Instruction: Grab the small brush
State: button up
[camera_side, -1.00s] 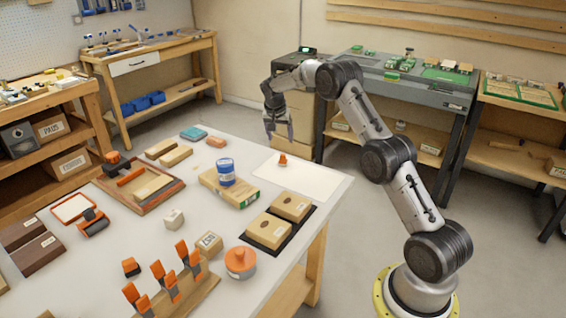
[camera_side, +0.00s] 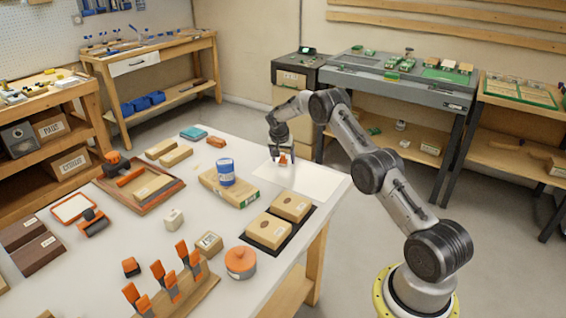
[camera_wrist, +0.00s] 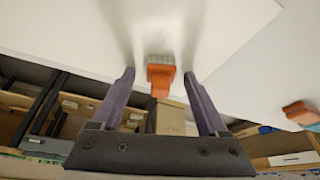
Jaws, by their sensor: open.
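The small brush (camera_side: 283,160) is orange and rests on the white sheet near the far right of the table. In the wrist view the brush (camera_wrist: 161,78) shows an orange body and a grey bristle end. My gripper (camera_side: 281,155) is just above it, pointing down. In the wrist view my gripper (camera_wrist: 158,76) is open, with one finger on each side of the brush and a gap on both sides. I cannot tell whether the fingertips are down at the brush's height. My fingers partly cover the brush in the side view.
The white sheet (camera_side: 315,182) is otherwise bare. A blue tin (camera_side: 226,174) on a wooden block stands to the left, and two tan blocks on a black mat (camera_side: 264,246) lie nearer. Another orange piece (camera_side: 216,141) lies left of the sheet; an orange piece (camera_wrist: 301,113) also shows at the wrist view's right.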

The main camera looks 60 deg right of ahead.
grip_shut()
dwell(0.4)
jog(key=shift+r, duration=0.15)
